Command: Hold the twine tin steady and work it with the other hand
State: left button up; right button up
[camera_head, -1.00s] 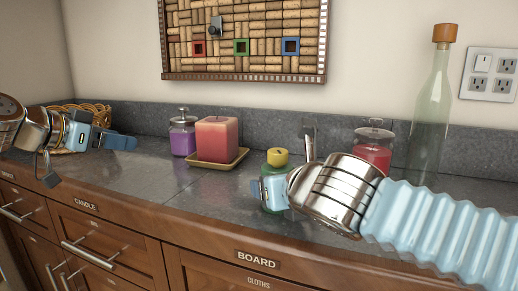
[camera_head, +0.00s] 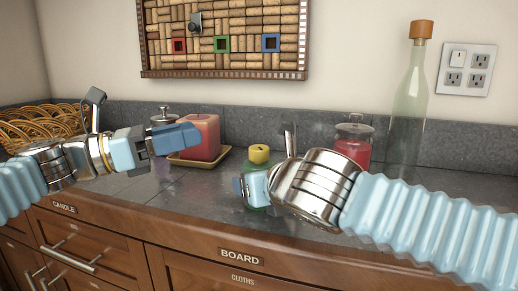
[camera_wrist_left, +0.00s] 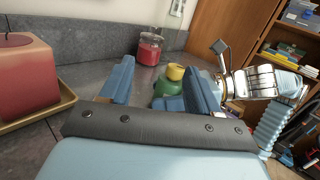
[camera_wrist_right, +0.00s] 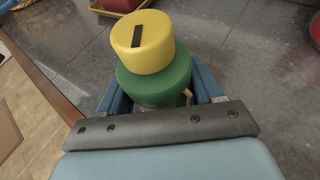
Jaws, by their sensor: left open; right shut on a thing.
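The twine tin has a green body (camera_wrist_right: 155,82) and a yellow lid (camera_wrist_right: 143,42) with a dark slot on top. It stands upright near the counter's front edge, and its lid shows in the head view (camera_head: 259,153). My right gripper (camera_wrist_right: 160,92) is shut around the green body, below the lid. My left gripper (camera_head: 180,137) is open and empty in front of the pink candle, left of the tin and apart from it. In the left wrist view the tin (camera_wrist_left: 172,88) shows beyond and between the left fingers, partly hidden by one finger.
The pink candle (camera_head: 207,133) on its yellow tray (camera_head: 222,156) stands behind my left gripper. A red jar (camera_head: 355,150) and a corked bottle (camera_head: 408,110) stand behind my right arm. A wicker basket (camera_head: 30,122) is at far left. Bare counter lies between left gripper and tin.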

aim_at(259, 147)
pick_arm(q)
jog(key=d+f+g, duration=0.1)
jog(key=d, duration=0.3)
jog(key=d+f+m, duration=0.1)
jog(key=d, duration=0.3)
jog(key=w+d+m+g, duration=0.1)
jog(key=d, duration=0.4)
jog(key=shift+d+f+g, duration=0.1)
jog(key=shift+f+g, duration=0.2)
jog(key=shift+f, duration=0.1)
jog(key=c, duration=1)
jog(key=shift+o, duration=0.2)
